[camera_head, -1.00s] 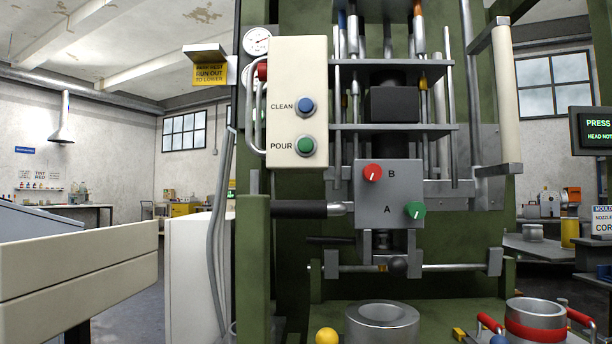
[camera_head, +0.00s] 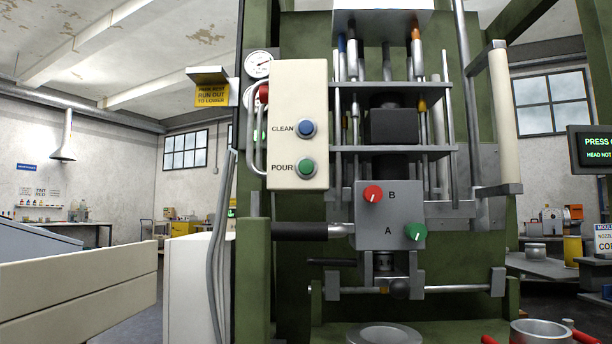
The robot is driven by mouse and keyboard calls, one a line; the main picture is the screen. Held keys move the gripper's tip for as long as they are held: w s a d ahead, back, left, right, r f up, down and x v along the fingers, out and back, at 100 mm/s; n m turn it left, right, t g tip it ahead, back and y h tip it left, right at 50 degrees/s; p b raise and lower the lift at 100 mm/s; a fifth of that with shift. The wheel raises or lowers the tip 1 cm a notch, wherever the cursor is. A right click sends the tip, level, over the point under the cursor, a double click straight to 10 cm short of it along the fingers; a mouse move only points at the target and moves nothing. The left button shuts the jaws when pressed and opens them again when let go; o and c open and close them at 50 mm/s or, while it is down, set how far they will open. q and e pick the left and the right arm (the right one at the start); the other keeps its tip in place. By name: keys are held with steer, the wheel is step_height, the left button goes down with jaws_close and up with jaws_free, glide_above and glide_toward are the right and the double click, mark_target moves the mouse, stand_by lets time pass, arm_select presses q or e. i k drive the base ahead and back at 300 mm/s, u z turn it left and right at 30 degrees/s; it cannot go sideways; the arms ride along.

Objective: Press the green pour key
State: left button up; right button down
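The green pour key (camera_head: 306,168) is a round button in a metal ring, low on a cream control panel (camera_head: 298,100), beside the label POUR. A blue key (camera_head: 306,128) labelled CLEAN sits above it on the same panel. The panel is fixed to the front of a green press (camera_head: 275,265). Neither of my grippers shows in the head view, and nothing covers the pour key.
A grey valve block (camera_head: 390,232) with a red knob B (camera_head: 373,194) and a green knob A (camera_head: 416,232) is right of the panel. A long cream handle (camera_head: 504,115) stands further right. A cream-fronted unit (camera_head: 80,290) is at lower left.

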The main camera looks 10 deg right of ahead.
mark_target(306, 167)
steer(key=k, duration=0.5)
steer(key=u, duration=1.15)
steer(key=i, duration=0.7)
steer(key=z, duration=1.7)
